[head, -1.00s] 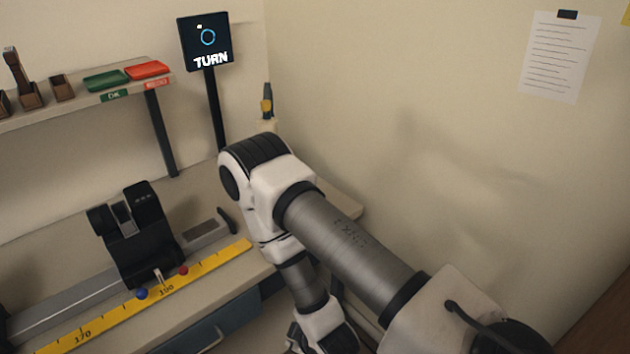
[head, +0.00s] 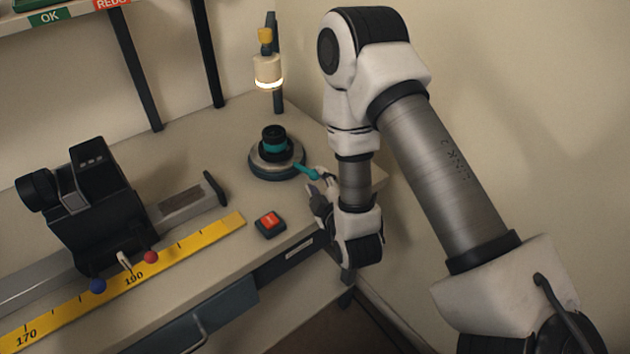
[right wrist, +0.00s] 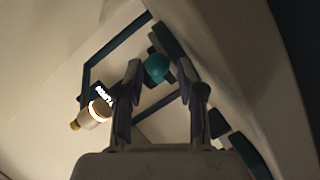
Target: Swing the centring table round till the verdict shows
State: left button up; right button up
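The centring table (head: 262,172) is a round metal turntable near the right end of the bench. A dark lens part with a teal band (head: 273,139) stands on it. A teal handle (head: 305,170) sticks out toward my right gripper (head: 322,187). In the right wrist view the handle's teal ball end (right wrist: 157,67) shows between the fingertips of my right gripper (right wrist: 160,72). The fingers are spread, and I see no clear grip on the ball. The small lit display (right wrist: 102,96) shows there at a slant, too small to read surely. My left gripper is not in view.
A lamp with a glowing ring (head: 268,72) hangs over the centring table. A red button (head: 270,222) sits on the bench in front of it. A black carriage (head: 100,205) on a rail and a yellow scale (head: 190,247) lie to the left. The wall is close at right.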

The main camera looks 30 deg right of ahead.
aim_at(316, 178)
jog(key=x, duration=0.3)
jog(key=shift+r, duration=0.15)
jog(key=shift+w, duration=0.3)
grip_shut()
jog(key=shift+w+d+r+y+p, duration=0.15)
jog(key=shift+d+y+p, duration=0.15)
jog(key=shift+p, duration=0.3)
jog(key=d+n+y+p, duration=0.2)
jog(key=p, duration=0.1)
jog(key=shift+w+r+t, duration=0.15)
jog(key=shift+w+t, duration=0.15)
jog(key=shift+w+d+f+n+y+p, duration=0.15)
jog(key=shift+d+f+n+y+p, duration=0.15)
jog(key=shift+n+y, duration=0.25)
jog(key=shift+a, duration=0.15)
